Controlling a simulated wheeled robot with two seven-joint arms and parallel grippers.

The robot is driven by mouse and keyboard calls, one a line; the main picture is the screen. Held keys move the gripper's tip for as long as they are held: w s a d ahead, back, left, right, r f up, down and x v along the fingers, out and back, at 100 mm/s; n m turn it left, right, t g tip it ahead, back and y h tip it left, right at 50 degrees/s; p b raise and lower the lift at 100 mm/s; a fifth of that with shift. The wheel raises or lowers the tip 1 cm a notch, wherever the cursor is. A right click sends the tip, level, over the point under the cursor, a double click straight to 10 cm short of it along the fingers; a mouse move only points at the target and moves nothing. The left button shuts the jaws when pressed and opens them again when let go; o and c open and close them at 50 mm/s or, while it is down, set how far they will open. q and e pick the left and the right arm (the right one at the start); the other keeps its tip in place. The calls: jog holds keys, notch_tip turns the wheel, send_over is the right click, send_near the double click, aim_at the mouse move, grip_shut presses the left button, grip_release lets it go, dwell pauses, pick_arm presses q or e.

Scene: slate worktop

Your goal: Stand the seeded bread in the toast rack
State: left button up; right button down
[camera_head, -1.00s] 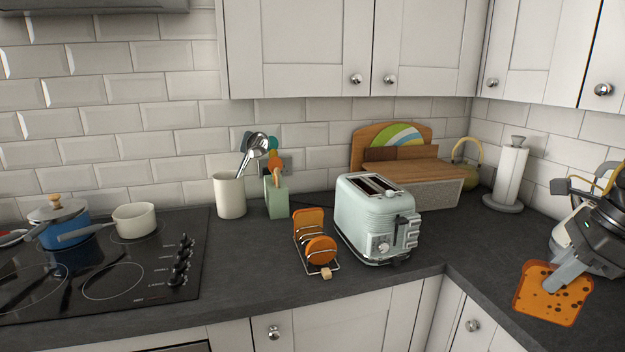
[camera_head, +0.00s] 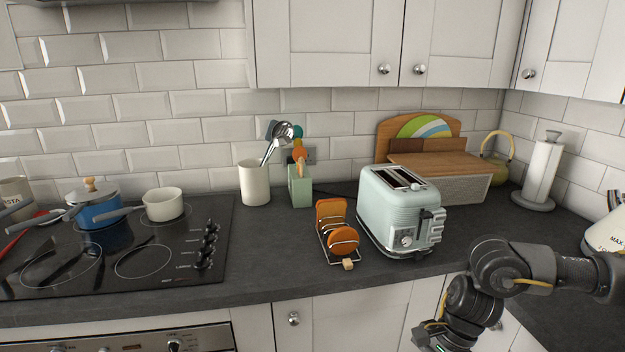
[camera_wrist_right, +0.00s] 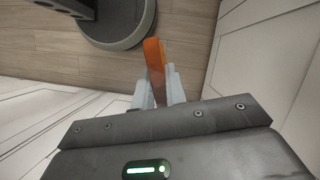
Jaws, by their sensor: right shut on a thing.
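The toast rack (camera_head: 326,246) stands on the worktop left of the toaster. It holds a square orange-brown slice (camera_head: 331,211) at the back and a round slice (camera_head: 343,240) at the front. My right gripper (camera_wrist_right: 158,84) is shut on the seeded bread (camera_wrist_right: 154,56), seen edge-on in the wrist view, with wooden floor below it. In the head view my right arm crosses at the lower right; its gripper and the bread are out of frame. My left gripper is not in view.
The mint toaster (camera_head: 385,222) stands right beside the rack. Behind are a green block (camera_head: 300,190) and a utensil crock (camera_head: 254,184). The hob (camera_head: 150,255) is left. The worktop in front of the rack is narrow.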

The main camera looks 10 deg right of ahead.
jog(key=w+a+r+n+g, duration=0.1)
jog(key=w+a+r+n, duration=0.3)
jog(key=w+a+r, duration=0.2)
jog(key=shift+a+r+g+h, duration=0.3)
jog(key=shift+a, duration=0.45)
jog(key=shift+d, duration=0.1)
